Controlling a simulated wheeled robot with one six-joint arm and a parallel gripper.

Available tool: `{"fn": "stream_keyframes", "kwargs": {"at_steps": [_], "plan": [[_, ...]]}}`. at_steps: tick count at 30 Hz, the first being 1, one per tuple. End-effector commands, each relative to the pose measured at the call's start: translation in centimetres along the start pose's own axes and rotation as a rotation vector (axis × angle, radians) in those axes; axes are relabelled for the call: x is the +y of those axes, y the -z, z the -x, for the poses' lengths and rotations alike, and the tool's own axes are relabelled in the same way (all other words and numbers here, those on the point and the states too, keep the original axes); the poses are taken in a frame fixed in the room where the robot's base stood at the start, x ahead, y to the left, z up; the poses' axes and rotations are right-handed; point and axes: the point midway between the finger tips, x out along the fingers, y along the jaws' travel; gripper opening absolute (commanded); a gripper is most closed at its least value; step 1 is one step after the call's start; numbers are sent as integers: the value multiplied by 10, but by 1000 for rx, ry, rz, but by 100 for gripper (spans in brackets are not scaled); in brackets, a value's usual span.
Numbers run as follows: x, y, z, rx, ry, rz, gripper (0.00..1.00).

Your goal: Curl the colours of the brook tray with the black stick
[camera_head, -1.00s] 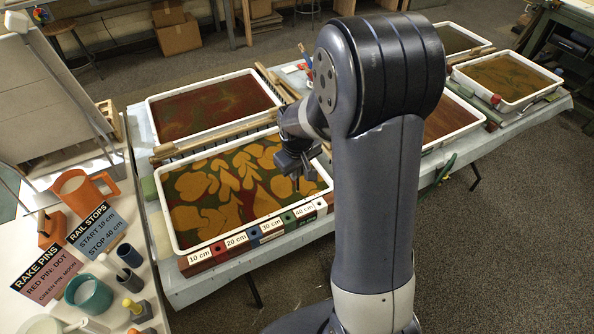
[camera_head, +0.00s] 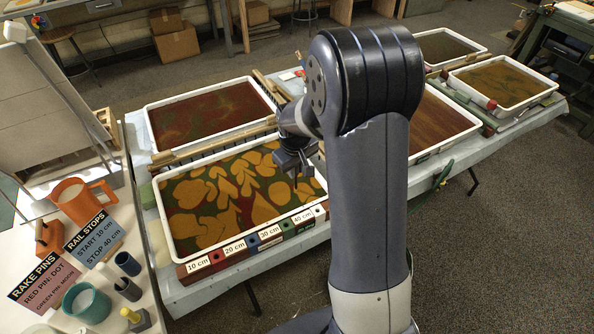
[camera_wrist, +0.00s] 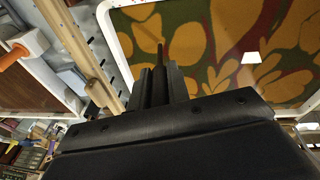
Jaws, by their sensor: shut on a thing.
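My gripper (camera_head: 293,168) is over the right part of the front tray (camera_head: 166,222), a white-rimmed tray of orange leaf and heart shapes on green and dark red. In the wrist view my gripper (camera_wrist: 156,84) is shut on a thin dark stick (camera_wrist: 160,52), whose end points toward the orange and green surface. I cannot tell whether the tip touches the liquid. Other trays are a dark red and green one (camera_head: 148,120) behind, a brown one (camera_head: 478,122) partly behind my arm, and two at the right. No tray name is readable.
Rail blocks marked 10 to 40 cm (camera_head: 235,248) line the front tray's near edge. A wooden rake (camera_head: 190,150) lies between the front and back trays. A side table at the left holds a teal cup (camera_head: 88,303), an orange jug (camera_head: 88,200) and sign cards (camera_head: 42,283).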

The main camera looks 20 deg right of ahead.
Motion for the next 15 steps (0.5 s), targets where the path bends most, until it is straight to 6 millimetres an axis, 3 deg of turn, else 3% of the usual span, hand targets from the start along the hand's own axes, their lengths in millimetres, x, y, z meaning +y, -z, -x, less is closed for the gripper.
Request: {"fn": "stream_keyframes", "kwargs": {"at_steps": [15], "plan": [[0,7,-1,1,0,1,0]]}}
